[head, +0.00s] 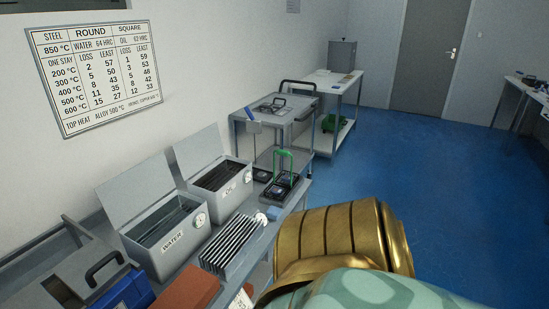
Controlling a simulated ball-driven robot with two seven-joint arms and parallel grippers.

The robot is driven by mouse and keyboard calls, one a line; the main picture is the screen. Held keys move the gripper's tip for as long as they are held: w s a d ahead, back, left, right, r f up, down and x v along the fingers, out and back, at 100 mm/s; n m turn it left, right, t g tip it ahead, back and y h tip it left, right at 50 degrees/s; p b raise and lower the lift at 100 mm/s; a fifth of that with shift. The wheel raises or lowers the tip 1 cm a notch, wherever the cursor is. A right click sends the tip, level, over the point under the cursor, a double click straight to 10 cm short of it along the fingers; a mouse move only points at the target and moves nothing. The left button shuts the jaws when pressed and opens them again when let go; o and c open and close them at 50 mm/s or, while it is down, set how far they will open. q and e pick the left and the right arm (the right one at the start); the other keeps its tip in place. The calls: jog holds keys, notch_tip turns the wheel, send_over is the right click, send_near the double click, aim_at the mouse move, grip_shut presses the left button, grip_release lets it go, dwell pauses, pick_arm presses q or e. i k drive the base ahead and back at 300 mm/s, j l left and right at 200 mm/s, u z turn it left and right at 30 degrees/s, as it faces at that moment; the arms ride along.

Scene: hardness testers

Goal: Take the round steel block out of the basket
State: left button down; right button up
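A small dark basket with an upright green handle (282,185) stands at the far end of the steel bench in the head view. Something dark sits low in it, but it is too small to tell what. I cannot make out a round steel block for certain. Neither gripper shows in the head view.
Two open grey tanks stand on the bench, one marked WATER (167,236), the other behind it (222,186). A ribbed metal rack (232,246), a reddish-brown block (188,291) and a blue box (124,292) are nearer. A grey cart (285,112) stands beyond. Blue floor (400,165) is clear.

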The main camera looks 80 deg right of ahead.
aim_at(278, 191)
jog(key=z, duration=2.45)
jog(key=i+l+u, duration=0.2)
jog(key=i+l, duration=0.2)
jog(key=l, duration=0.2)
jog(key=i+l+u, duration=0.25)
jog(key=l, duration=0.4)
jog(key=i+l+u, duration=0.1)
jog(key=i+l, duration=0.15)
jog(key=l, duration=0.1)
